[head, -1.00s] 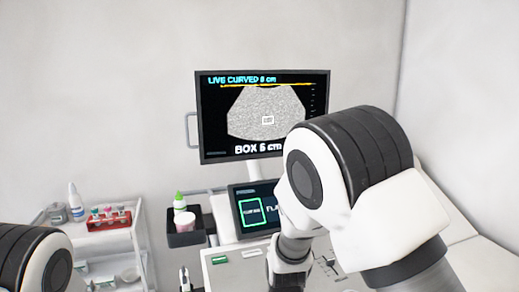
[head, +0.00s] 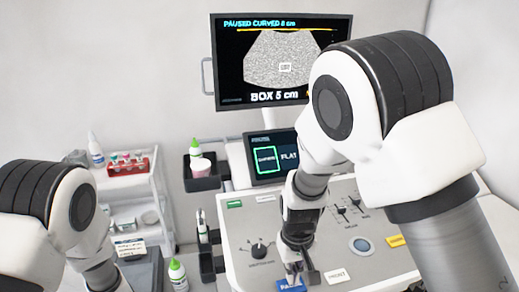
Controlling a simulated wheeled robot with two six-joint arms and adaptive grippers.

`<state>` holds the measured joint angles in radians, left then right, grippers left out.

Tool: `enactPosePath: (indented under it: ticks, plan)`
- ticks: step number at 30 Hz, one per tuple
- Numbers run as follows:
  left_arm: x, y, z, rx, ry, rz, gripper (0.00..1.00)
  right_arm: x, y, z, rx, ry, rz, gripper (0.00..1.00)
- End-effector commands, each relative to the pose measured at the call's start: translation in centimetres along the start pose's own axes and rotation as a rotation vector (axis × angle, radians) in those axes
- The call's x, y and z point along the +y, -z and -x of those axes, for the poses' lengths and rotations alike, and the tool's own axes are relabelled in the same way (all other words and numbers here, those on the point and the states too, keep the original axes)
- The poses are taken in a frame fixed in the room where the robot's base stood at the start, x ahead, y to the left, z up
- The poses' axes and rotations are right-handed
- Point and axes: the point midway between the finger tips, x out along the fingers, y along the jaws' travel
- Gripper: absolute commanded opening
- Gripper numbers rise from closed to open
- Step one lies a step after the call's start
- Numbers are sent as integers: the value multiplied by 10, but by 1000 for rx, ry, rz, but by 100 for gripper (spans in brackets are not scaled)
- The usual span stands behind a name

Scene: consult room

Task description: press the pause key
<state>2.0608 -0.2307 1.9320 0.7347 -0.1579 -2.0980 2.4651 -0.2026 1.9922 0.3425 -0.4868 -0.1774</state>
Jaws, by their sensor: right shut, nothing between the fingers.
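The blue pause key (head: 291,287) is at the bottom edge of the head view, on the pale control panel (head: 330,248). My right gripper (head: 293,281) is shut and empty, pointing down, with its fingertips at the key and covering part of it. Whether the tips still touch it I cannot tell. The monitor (head: 282,62) above reads "PAUSED CURVED" over a grey fan-shaped scan. My left arm is at the left, and its gripper is out of view.
A white key (head: 337,276) lies just right of the gripper. A knob (head: 259,250), sliders (head: 349,207), a round blue control (head: 361,245) and a yellow key (head: 397,240) share the panel. A small touchscreen (head: 268,157) stands behind. A trolley with a red rack (head: 128,165) is at the left.

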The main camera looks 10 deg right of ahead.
Motion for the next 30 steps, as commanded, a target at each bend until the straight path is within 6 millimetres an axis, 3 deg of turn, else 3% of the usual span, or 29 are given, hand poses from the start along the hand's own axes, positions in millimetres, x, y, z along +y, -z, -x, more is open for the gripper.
enactPosePath:
  ticks: [13, 24, 30]
  plan:
    - [2, 0, -2, 0, -6, 0, 0, 0, 0, 41, 2, 0, 0, 0]
    - [2, 0, -2, 0, -5, 0, 0, 0, -1, 46, 0, 0, 0, 0]
    - [2, 0, -2, 0, -5, 0, 0, 0, -18, 58, 0, 0, 0, 0]
